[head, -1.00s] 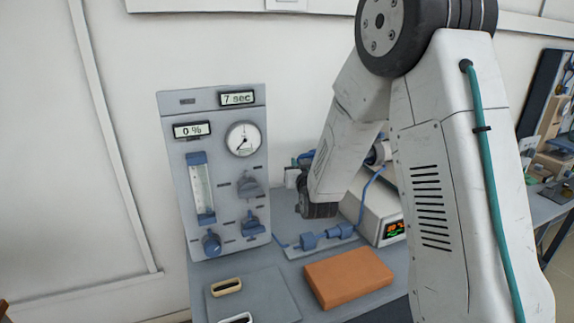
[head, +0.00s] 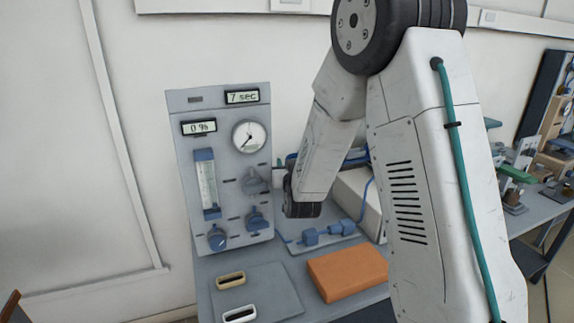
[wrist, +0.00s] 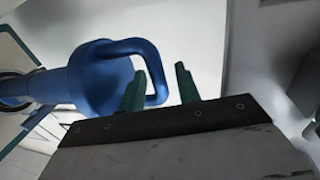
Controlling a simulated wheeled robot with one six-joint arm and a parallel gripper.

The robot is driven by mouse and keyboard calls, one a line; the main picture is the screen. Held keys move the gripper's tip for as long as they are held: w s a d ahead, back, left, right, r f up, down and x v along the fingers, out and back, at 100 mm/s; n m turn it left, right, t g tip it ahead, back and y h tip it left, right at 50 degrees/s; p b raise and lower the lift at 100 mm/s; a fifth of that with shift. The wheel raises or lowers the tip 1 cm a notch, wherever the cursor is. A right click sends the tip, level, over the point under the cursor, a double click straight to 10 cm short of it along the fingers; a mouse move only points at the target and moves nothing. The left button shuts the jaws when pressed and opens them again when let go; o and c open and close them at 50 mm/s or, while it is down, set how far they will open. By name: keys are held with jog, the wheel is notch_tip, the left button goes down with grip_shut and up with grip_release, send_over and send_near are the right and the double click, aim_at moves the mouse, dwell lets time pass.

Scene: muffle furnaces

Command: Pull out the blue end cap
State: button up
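The blue end cap (wrist: 95,80) shows in the wrist view at the left, with a looped handle pointing right and its body running to a tube at the left edge. My gripper (wrist: 162,70) has two green fingers that stand apart. The bar of the handle lies between them in the picture, with the left finger overlapping the loop's opening and the right finger outside it. I see gaps at the bar and cannot tell whether either finger touches it. In the head view my arm hides the gripper and the end cap.
A grey gauge panel (head: 182,150) stands left of my arm. An orange block (head: 347,273), blue fittings (head: 328,232) and a grey mat (head: 280,285) with two small dishes lie on the bench. A pale box (head: 358,195) is partly hidden behind my arm.

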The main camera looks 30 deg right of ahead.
jog(key=v, duration=0.7)
jog(key=shift+s, duration=0.4)
jog(key=shift+a, duration=0.15)
